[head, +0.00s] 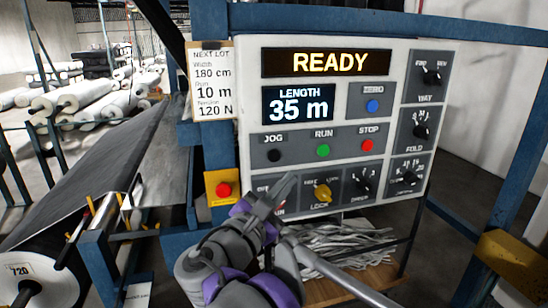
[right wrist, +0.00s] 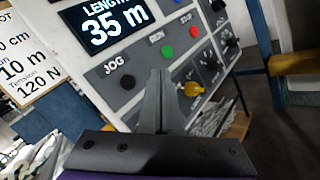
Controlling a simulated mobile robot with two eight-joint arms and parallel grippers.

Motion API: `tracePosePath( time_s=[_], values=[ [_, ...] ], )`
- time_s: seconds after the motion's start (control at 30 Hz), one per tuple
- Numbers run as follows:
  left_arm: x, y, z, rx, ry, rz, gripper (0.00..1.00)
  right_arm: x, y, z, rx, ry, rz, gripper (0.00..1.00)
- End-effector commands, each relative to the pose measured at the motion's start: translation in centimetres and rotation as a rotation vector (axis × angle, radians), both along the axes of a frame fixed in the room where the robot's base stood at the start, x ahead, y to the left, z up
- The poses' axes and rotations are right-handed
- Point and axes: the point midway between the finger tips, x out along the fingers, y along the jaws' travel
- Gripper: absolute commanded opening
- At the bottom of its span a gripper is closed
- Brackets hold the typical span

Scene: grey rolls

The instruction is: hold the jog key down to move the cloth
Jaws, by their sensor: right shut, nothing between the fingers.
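The black JOG key (head: 274,155) is on the light grey control panel (head: 400,60), left of the green RUN button (head: 323,151) and the red STOP button (head: 367,146). My right gripper (head: 288,182) is shut and empty, its tips below the JOG key in the head view. In the right wrist view the closed fingers (right wrist: 160,78) point at the panel, to the right of the JOG key (right wrist: 128,82). I cannot tell whether the tips touch the panel. The dark grey cloth (head: 90,140) lies on a sloping bed at the left. My left gripper is out of view.
The display reads READY and the length display (head: 299,104) reads 35 m. A lot card (head: 212,80) hangs left of the panel. A red button on a yellow box (head: 223,189) sits below it. A yellow LOCK knob (head: 322,192) is near my gripper. Blue frame posts surround the panel.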

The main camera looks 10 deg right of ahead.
Motion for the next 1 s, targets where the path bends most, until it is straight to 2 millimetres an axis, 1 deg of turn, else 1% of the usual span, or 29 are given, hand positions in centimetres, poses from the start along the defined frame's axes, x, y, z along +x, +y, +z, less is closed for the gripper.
tracePosePath(
  time_s=[0.37,0.5,0.7,1.0],
  values=[
    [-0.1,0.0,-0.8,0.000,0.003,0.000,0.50,5.2,0.1,-0.1,0.000,0.000,-0.001,0.00],
    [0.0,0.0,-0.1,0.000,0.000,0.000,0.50,6.7,0.2,0.1,0.001,-0.001,-0.001,0.00],
    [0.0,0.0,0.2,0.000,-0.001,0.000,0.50,7.8,0.2,0.0,0.001,-0.001,0.000,0.00],
    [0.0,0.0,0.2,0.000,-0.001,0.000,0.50,8.0,0.2,-0.1,0.001,0.000,0.001,0.00]
  ],
)
